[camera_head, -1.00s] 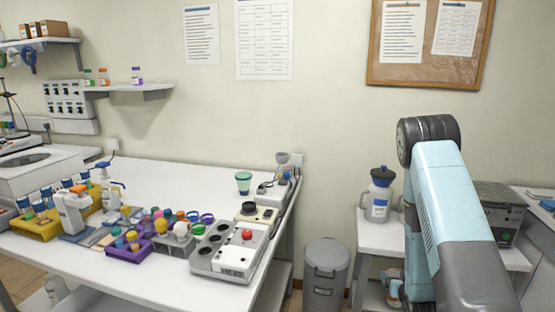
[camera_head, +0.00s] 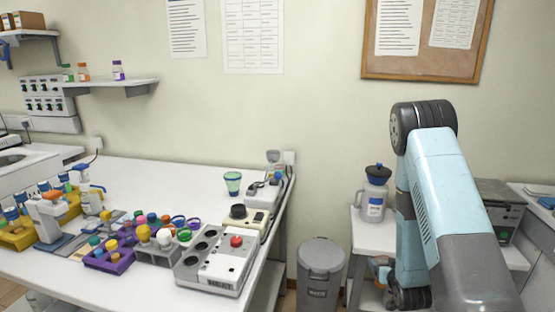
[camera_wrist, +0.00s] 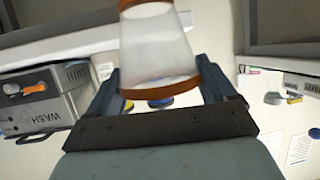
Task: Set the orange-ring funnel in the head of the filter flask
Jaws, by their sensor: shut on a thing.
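The orange-ring funnel (camera_wrist: 157,45) fills the upper middle of the wrist view, a frosted, see-through cone with an orange ring at each end. My gripper (camera_wrist: 160,78) is shut on it, with one dark blue-grey finger on either side. In the head view my arm hides the gripper and the held funnel. I cannot make out the filter flask for sure; a small grey, glassy head (camera_head: 273,157) stands at the back right of the bench by the wall, too small to tell.
A green-ringed cup or funnel (camera_head: 232,183) stands on the white bench (camera_head: 160,185). A hotplate-like box (camera_head: 215,265), a purple rack (camera_head: 109,259) and bottles crowd its front. A blue-lidded jug (camera_head: 373,200) stands by my arm. A grey bin (camera_head: 320,270) is between. A WASH box (camera_wrist: 40,105) shows in the wrist view.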

